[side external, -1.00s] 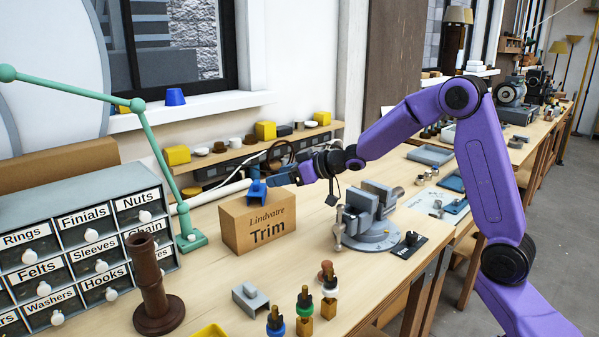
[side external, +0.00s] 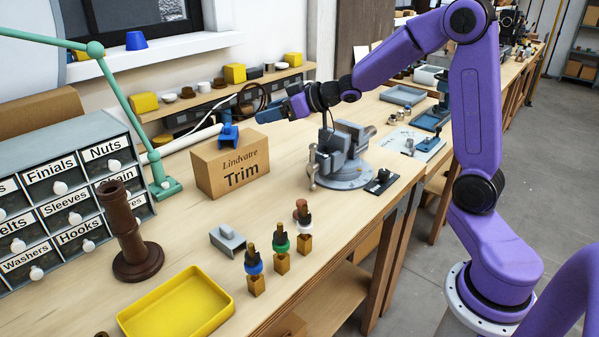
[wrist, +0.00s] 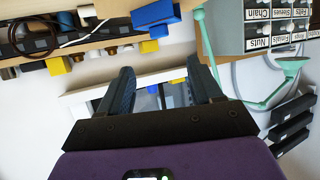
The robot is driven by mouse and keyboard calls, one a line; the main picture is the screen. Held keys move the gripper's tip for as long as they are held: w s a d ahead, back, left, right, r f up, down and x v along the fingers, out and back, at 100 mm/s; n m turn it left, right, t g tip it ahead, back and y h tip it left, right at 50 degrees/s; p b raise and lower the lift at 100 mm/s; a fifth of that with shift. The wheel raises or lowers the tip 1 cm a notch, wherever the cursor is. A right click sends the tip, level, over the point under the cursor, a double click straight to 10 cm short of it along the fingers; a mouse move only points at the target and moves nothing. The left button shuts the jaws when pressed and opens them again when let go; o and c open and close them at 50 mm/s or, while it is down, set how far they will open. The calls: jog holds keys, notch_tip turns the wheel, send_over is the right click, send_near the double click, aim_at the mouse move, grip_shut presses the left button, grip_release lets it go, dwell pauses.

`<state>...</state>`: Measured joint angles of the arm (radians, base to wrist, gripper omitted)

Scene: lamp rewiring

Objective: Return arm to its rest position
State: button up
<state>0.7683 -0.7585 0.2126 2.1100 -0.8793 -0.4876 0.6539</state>
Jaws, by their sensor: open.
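My gripper (side external: 266,115) is at the end of my purple arm, above the bench and behind the vise. It points left. In the wrist view its two dark fingers are spread apart, with nothing between the fingertips (wrist: 160,76). A cardboard box (side external: 232,166) marked "Lindvatre Trim" stands below and left of it. A blue piece (side external: 228,134) shows at the box's top; whether it rests on the box or behind it I cannot tell. The blue piece also shows in the wrist view (wrist: 154,14), apart from the fingers.
A grey vise (side external: 342,158) stands right of the box. A labelled drawer cabinet (side external: 70,195), green lamp arm (side external: 125,105) and brown turned post (side external: 122,222) are left. A yellow tray (side external: 178,302), grey bracket (side external: 228,240) and several small fittings (side external: 281,262) are in front.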

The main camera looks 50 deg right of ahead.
jog(key=s+a+f+n+g+h, duration=0.1)
jog(key=s+a+f+g, duration=0.15)
jog(key=s+a, duration=0.4)
jog(key=s+a+f+n+g+h, duration=0.1)
jog(key=s+a+n+g, duration=0.2)
jog(key=s, duration=0.7)
jog(key=s+f+n+g+h, duration=0.1)
jog(key=s+f+n+g, duration=0.1)
jog(key=s, duration=1)
jog(key=s+d+f+n+g+h, duration=0.1)
jog(key=s+f+n+g, duration=0.1)
jog(key=s, duration=1)
jog(key=f+g, duration=0.1)
jog(key=g, duration=0.1)
jog(key=shift+d+f+g+h, duration=0.15)
jog(key=shift+d+g+h, duration=0.15)
jog(key=shift+g, duration=0.05)
